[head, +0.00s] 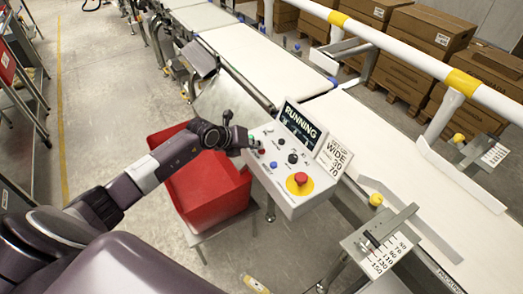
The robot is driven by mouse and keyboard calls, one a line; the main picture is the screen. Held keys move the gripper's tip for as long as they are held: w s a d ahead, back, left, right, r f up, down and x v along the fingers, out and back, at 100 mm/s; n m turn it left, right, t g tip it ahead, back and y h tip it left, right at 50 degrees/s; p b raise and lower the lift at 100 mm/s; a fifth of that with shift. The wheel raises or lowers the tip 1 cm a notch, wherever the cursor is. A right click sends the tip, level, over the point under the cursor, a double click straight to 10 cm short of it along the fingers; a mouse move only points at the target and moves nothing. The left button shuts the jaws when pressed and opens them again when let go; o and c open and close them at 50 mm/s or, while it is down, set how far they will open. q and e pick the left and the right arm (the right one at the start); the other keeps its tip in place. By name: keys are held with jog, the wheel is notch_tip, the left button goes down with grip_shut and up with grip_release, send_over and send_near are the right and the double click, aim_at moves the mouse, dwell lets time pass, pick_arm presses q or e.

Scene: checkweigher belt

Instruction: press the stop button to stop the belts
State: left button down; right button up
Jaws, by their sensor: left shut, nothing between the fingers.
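The control panel (283,196) is a pale box beside the belt, with a dark screen (300,123) reading RUNNING. A large red mushroom button on a yellow disc (300,180) sits at its lower right. Smaller buttons and black knobs are on its face, including a small red button (261,151) at the left edge. My left gripper (250,143) is shut and empty, with its tips at the panel's upper left, close to the small red button. I cannot tell whether the tips touch the panel, and they hide part of that corner. My right gripper is not in view.
White conveyor belts (350,125) run behind the panel. A red bin (208,185) stands below my left arm. A white and yellow rail (400,45) crosses above the belt. Cardboard boxes (410,75) stand beyond. A card reading WIDE (334,156) adjoins the screen. A scale plate (383,245) is at lower right.

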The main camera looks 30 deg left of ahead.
pick_arm(q)
jog(key=shift+f, duration=0.1)
dwell(0.4)
jog(key=shift+r+p, duration=0.45)
jog(key=shift+r, duration=0.1)
notch_tip(320, 180, up, 6)
jog(key=p, duration=0.5)
dwell(0.7)
